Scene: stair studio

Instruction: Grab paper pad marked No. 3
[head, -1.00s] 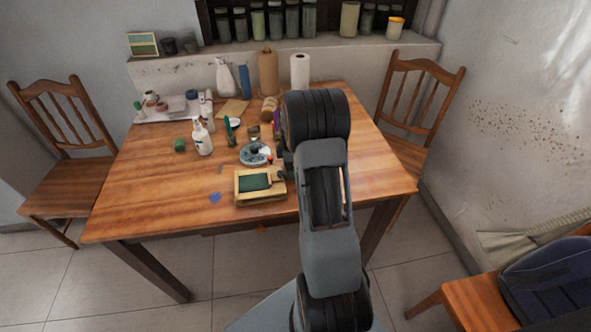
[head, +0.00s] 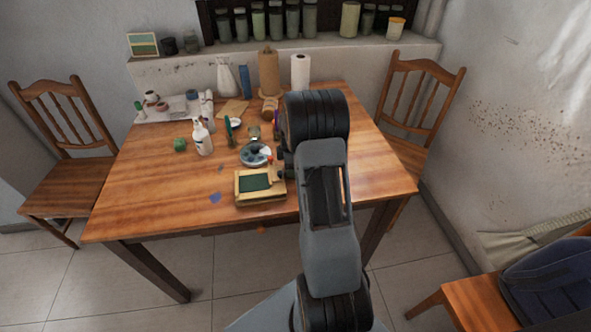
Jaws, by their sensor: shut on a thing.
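My gripper (head: 283,165) shows only in part as a dark shape left of my arm, just above the right back corner of a yellow-framed box with a green top (head: 256,183). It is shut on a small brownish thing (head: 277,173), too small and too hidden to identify. No marking "No. 3" is legible on anything, so I cannot tell which thing is the paper pad. The box lies flat near the table's front edge. My arm hides part of the table to its right.
Rolls and bottles stand at the back. The front left is mostly clear. Chairs flank the table.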

